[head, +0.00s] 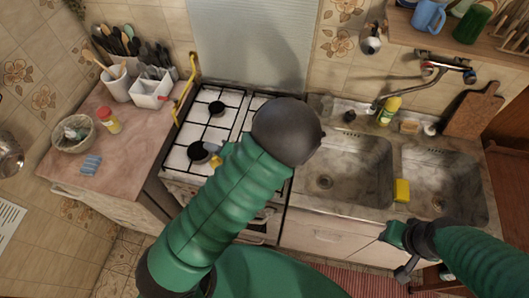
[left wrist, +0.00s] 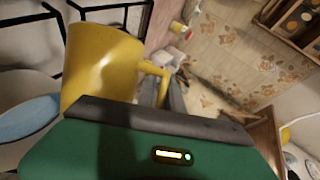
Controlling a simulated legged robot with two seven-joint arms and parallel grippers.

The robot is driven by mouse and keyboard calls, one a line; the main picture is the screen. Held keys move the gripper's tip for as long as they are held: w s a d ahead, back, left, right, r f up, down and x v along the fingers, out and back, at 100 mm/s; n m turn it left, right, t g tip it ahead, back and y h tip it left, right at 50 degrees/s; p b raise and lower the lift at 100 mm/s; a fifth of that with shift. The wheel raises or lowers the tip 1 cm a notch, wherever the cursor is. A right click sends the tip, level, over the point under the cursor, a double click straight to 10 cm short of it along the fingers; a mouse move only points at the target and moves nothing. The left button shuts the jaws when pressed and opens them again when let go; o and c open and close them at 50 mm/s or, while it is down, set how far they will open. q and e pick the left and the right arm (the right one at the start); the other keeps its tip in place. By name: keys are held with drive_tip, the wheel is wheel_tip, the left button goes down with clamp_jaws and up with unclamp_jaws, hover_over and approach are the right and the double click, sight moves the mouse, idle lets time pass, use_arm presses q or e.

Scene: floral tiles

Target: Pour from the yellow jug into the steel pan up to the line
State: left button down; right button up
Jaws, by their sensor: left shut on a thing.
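In the left wrist view the yellow jug (left wrist: 100,65) is close in front of my left gripper (left wrist: 166,94), whose grey fingers are shut on its handle (left wrist: 152,69). Only a small part of the yellow jug (head: 215,160) shows in the head view, over the stove, beside my arm. My green forearm and dark wrist hide most of it there. A pale blue rounded surface (left wrist: 25,118) lies left of the jug in the left wrist view; I cannot tell whether it is in the steel pan. No line shows. My right gripper (head: 402,262) hangs before the sink cabinet.
The white stove (head: 190,130) with black grates stands in the middle. The double sink (head: 350,165) is to its right, with a yellow sponge (head: 402,190).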

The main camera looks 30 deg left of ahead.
use_arm(q)
drive_tip(key=shift+f, duration=0.15)
drive_tip(key=shift+s+f, duration=0.15)
drive_tip(key=shift+f, duration=0.55)
drive_tip(key=shift+w+d+r+m+g, duration=0.2)
drive_tip(key=shift+w+r+m+g, duration=0.1)
drive_tip(key=shift+w+r+m, duration=0.15)
idle(1.8)
drive_tip(key=shift+f, duration=0.15)
drive_tip(key=shift+s+a+f+n, duration=0.25)
drive_tip(key=shift+f+n, duration=0.1)
drive_tip(key=shift+f, duration=0.15)
drive_tip(key=shift+d, duration=0.1)
idle(0.3)
drive_tip(key=shift+s+r+p, duration=0.15)
drive_tip(key=shift+r+p, duration=0.15)
drive_tip(key=shift+p, duration=0.1)
idle(0.4)
